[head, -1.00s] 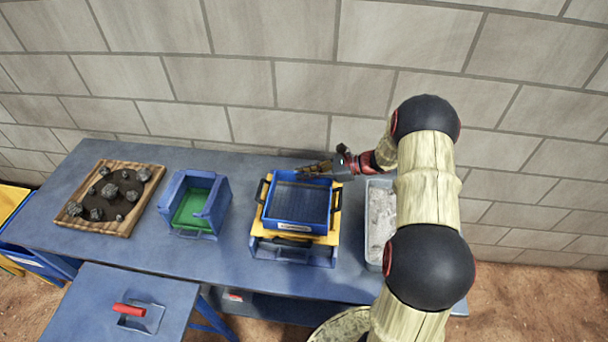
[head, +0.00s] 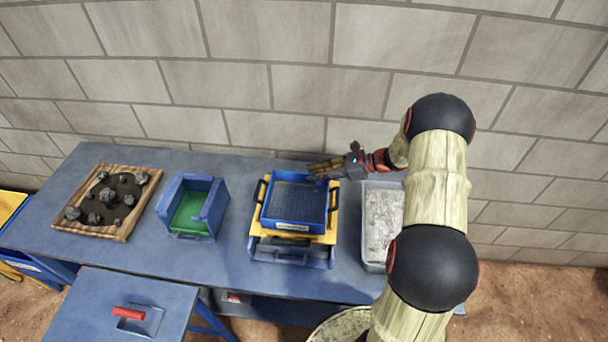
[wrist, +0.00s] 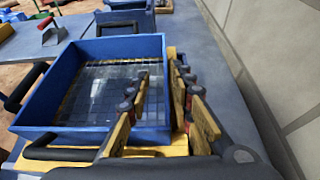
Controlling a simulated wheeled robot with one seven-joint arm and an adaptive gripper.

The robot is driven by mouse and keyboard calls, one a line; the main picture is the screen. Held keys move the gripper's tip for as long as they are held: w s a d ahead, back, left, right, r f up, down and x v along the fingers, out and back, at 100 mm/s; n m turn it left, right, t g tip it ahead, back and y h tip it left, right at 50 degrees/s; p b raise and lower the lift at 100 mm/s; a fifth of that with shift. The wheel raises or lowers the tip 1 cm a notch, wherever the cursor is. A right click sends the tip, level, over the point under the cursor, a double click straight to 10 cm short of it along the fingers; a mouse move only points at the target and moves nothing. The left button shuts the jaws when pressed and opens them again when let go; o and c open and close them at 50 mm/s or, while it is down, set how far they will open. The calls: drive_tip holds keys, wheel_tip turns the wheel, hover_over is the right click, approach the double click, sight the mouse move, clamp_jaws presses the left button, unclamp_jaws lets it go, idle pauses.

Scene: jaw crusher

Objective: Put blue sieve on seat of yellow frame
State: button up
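The blue sieve (head: 296,204), a square tray with a dark mesh floor, lies on the yellow frame (head: 276,234) on the bench. It looks about level, but its blue walls hide the seat, so I cannot tell how fully it sits. In the wrist view the sieve (wrist: 65,75) fills the left half, with yellow frame (wrist: 160,147) showing along its near and right sides. My gripper (head: 318,168) is at the sieve's back right corner.
A grey-filled tray (head: 382,225) stands close right of the frame. A blue box with a green floor (head: 190,208) and a wooden tray of rocks (head: 112,202) stand left. The block wall (head: 300,90) rises close behind. Black handles (head: 335,195) stick up beside the sieve.

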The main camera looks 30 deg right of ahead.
drive_tip(key=v, duration=0.6)
drive_tip(key=shift+s+d+p, duration=0.1)
drive_tip(key=shift+d+p, duration=0.05)
drive_tip(key=shift+p, duration=0.2)
drive_tip(key=shift+r, duration=0.3)
drive_tip(key=s+a+r+n+g+h, duration=0.2)
drive_tip(key=s+a+r+n+g, duration=0.1)
drive_tip(key=s+a+r+n, duration=0.4)
drive_tip(key=s+a+r+n+g+h, duration=0.25)
drive_tip(key=a+r+n, duration=0.25)
drive_tip(key=a+r, duration=0.4)
drive_tip(key=s+a+r+n+t+h, duration=0.2)
drive_tip(key=s+r+n+h, duration=0.1)
drive_tip(key=s+n, duration=0.3)
drive_tip(key=s+a+r+n+t+h, duration=0.2)
drive_tip(key=s+n, duration=0.4)
drive_tip(key=s, duration=0.5)
wheel_tip(320, 180, up, 3)
drive_tip(key=shift+a+f+n+h, duration=0.2)
drive_tip(key=shift+a+n+h, duration=0.2)
drive_tip(key=shift+a+h, duration=0.45)
drive_tip(key=shift+w, duration=0.1)
